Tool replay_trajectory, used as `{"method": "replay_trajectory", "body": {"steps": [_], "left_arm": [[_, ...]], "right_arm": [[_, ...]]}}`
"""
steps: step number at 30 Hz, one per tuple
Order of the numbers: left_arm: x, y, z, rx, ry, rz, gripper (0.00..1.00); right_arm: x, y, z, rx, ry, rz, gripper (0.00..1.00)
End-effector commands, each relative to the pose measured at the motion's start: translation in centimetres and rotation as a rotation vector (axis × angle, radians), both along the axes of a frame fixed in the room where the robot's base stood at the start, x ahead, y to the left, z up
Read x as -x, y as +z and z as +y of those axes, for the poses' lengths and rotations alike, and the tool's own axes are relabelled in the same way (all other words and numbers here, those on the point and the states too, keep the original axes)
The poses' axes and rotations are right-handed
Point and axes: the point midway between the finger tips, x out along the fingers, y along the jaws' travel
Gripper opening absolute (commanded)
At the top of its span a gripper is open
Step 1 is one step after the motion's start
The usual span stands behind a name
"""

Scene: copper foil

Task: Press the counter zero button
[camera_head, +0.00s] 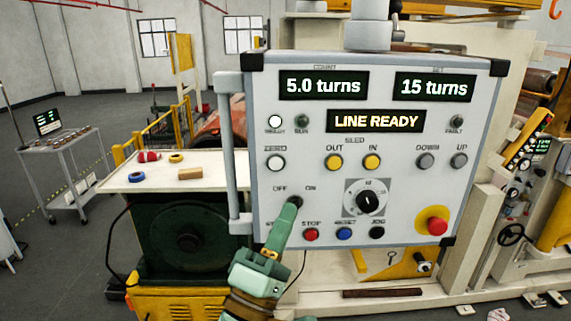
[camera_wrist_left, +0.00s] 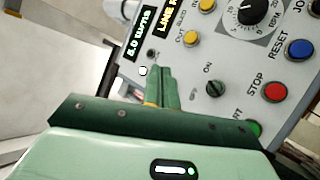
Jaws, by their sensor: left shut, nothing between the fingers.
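In the left wrist view the closed fingers (camera_wrist_left: 164,82) point at the panel, and I cannot see the zero button. My right gripper is not in view.
Nearby are a yellow OUT button (camera_head: 334,162), red STOP button (camera_head: 311,235), blue RESET button (camera_head: 344,233) and a large red stop knob (camera_head: 434,222). A vertical grey handle (camera_head: 231,150) runs along the panel's left edge. The message display (camera_head: 376,121) reads LINE READY.

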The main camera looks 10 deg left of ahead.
Motion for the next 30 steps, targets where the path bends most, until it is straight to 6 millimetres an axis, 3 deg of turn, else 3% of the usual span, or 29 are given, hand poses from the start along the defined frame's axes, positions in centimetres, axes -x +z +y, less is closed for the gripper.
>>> {"method": "replay_trajectory", "body": {"steps": [3, 6, 19, 23, 30], "left_arm": [[1.4, 2.3, 1.0, 0.121, -0.046, -0.02, 0.0], [1.9, 3.2, 1.7, 0.198, -0.072, -0.02, 0.0], [1.6, 3.0, 2.2, 0.247, -0.08, -0.003, 0.0], [0.9, 3.0, 2.3, 0.246, -0.079, -0.003, 0.0], [-2.1, 2.9, 3.1, 0.246, -0.078, -0.003, 0.0]], "right_arm": [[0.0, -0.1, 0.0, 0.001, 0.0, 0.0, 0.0], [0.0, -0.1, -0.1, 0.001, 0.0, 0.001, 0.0], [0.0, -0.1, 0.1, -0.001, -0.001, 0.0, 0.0], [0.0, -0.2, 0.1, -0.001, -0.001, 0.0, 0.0], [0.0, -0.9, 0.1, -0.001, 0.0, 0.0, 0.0]]}}
